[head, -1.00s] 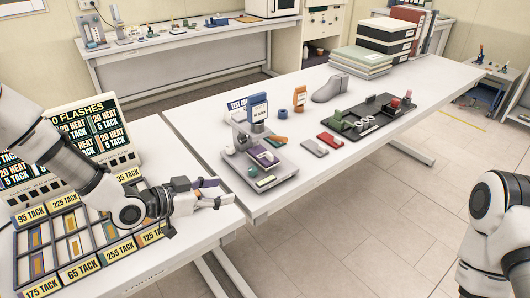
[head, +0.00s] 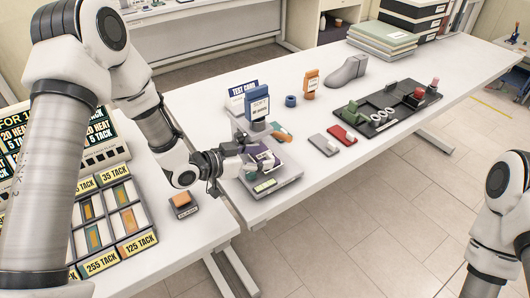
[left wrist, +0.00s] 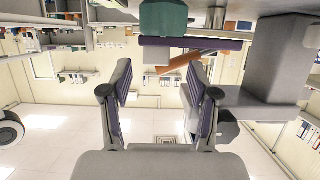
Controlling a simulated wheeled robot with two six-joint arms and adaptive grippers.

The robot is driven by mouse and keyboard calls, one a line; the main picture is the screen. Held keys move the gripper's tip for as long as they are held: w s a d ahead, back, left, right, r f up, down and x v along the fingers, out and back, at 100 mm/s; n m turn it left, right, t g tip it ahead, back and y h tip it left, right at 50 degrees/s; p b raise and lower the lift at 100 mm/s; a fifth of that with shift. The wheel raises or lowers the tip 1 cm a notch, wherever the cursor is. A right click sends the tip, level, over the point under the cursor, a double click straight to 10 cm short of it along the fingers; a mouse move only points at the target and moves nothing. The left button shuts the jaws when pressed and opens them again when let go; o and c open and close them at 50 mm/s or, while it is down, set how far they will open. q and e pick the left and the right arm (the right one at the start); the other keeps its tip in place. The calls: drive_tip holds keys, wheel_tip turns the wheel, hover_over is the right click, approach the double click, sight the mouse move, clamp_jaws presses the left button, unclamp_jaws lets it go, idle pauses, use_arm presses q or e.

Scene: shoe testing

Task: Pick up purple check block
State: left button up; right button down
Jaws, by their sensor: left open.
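The purple check block (head: 257,149) lies on the grey test stand (head: 284,181), partly hidden by my left gripper. My left gripper (head: 262,156) is at the stand, with its fingers beside the block. In the left wrist view, the purple block (left wrist: 182,42) shows as a dark purple bar just beyond the gap between the open fingers (left wrist: 160,66). That gap is empty. I cannot tell whether a finger touches the block. My right gripper is not in view; only part of my right arm shows at the right edge.
An orange piece (left wrist: 190,59) lies close to the purple bar. Grey and red blocks (head: 342,135), a shoe form (head: 347,73) and a black tray (head: 408,111) are to the right.

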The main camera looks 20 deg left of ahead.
sight(270, 155)
use_arm(q)
drive_tip(key=x, duration=0.1)
drive_tip(key=p+x, duration=0.1)
drive_tip(key=x, duration=0.1)
drive_tip(key=shift+d+r, duration=0.15)
drive_tip(key=shift+d, duration=0.3)
drive_tip(key=shift+w, duration=0.25)
drive_tip(key=shift+a, duration=0.1)
drive_tip(key=c, duration=0.9)
drive_tip(key=shift+s, duration=0.1)
clamp_jaws()
